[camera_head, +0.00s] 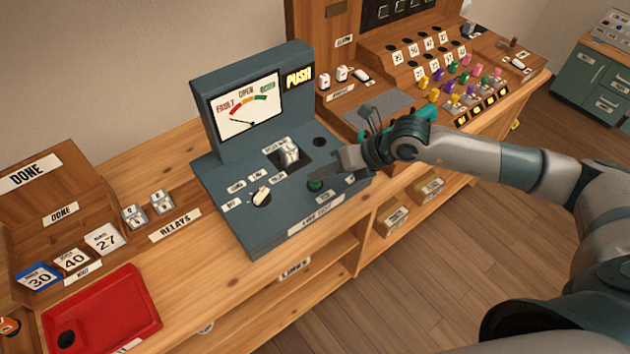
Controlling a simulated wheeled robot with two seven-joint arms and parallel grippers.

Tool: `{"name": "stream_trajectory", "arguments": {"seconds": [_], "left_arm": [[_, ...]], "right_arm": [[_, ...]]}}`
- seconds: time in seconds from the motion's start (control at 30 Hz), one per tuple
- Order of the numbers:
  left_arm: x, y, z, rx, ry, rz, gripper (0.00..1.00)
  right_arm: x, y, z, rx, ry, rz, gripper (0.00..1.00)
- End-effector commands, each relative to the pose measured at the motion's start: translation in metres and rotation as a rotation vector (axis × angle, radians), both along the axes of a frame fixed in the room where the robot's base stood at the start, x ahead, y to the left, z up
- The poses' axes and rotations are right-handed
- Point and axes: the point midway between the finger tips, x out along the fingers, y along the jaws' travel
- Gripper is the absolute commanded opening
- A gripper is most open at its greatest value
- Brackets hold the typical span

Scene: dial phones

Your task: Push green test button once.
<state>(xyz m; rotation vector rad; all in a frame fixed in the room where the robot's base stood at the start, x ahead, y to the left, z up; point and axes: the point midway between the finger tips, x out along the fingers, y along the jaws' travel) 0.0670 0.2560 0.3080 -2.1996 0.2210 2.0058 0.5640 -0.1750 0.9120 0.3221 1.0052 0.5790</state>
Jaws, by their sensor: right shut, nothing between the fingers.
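The green test button (315,185) sits on the sloped top of the blue-grey tester box (240,222), near its front right edge. The box has an upright panel with a dial meter (246,107) and a lit yellow PUSH sign (299,77). My right gripper (314,174) comes in from the right with its fingers shut and empty. My left gripper is not in view.
A silver relay (288,152) stands in the tester's socket, with a white selector knob (260,196) to its left. A red tray (103,312) lies at the lower left, below several number cards. A switchboard with coloured plugs (462,76) stands to the right.

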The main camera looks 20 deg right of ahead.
Motion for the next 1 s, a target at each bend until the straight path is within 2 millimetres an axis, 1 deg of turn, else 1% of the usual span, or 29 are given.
{"name": "stream_trajectory", "arguments": {"seconds": [0.8, 1.0], "left_arm": [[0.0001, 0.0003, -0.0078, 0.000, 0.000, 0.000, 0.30], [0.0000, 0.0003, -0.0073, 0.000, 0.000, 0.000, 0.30]], "right_arm": [[-0.0001, 0.0000, -0.0091, 0.000, 0.001, 0.001, 0.00], [-0.0001, -0.0002, -0.0087, -0.001, 0.001, 0.000, 0.00]]}}
